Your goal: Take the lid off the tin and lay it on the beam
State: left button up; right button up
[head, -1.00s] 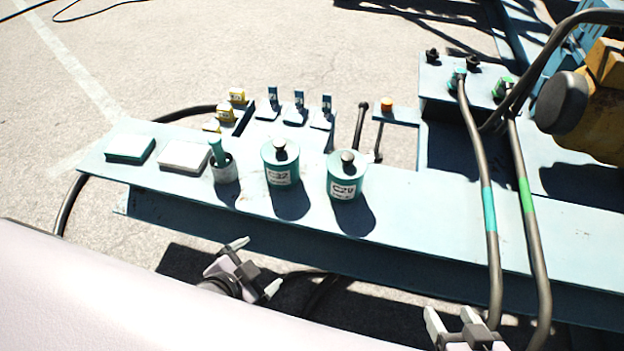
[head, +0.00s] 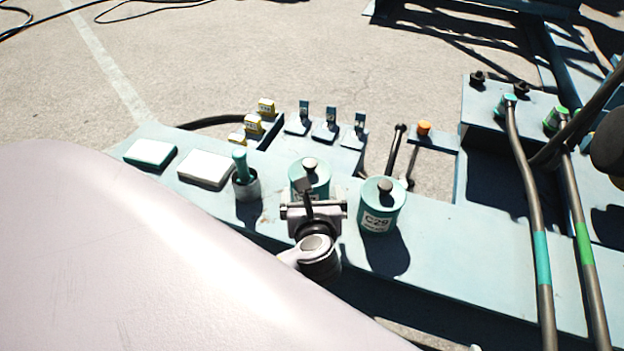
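Two teal tins with knobbed lids stand upright on the pale teal beam (head: 470,262). The right tin (head: 380,215) is labelled C29, and its lid (head: 384,190) with a dark knob is on. The left tin (head: 297,180) also has its lid (head: 311,166) on; its front and label are hidden behind my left gripper. My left gripper (head: 314,207) is in front of and over the near side of that left tin, its two finger sides apart. I cannot tell whether it touches the tin. Of my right gripper only a small pale tip (head: 475,348) shows at the bottom edge.
Left of the tins are a cup with a teal-handled tool (head: 246,184), a white block (head: 206,168) and a teal-sided block (head: 150,153). Behind stand yellow tags (head: 254,123), several blue-tagged clips (head: 331,118) and an orange knob (head: 424,128). Cables (head: 541,245) cross the beam at right.

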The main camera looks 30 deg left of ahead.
pick_arm(q)
jog(key=shift+w+a+f+b, duration=0.2)
jog(key=shift+w+a+b, duration=0.2)
jog(key=shift+w, duration=0.1)
jog(key=b+x, duration=0.2)
jog(key=x, duration=0.3)
jog(key=shift+a+f+b, duration=0.15)
jog(key=shift+f+b, duration=0.05)
jog(key=shift+b, duration=0.2)
jog(key=shift+w+a, duration=0.2)
pick_arm(e)
jog(key=a, duration=0.1)
jog(key=y, duration=0.1)
jog(key=w+a, duration=0.1)
jog(key=shift+a+f, duration=0.25)
jog(key=shift+a, duration=0.1)
pick_arm(q)
jog(key=shift+r, duration=0.1)
jog(key=c, duration=1)
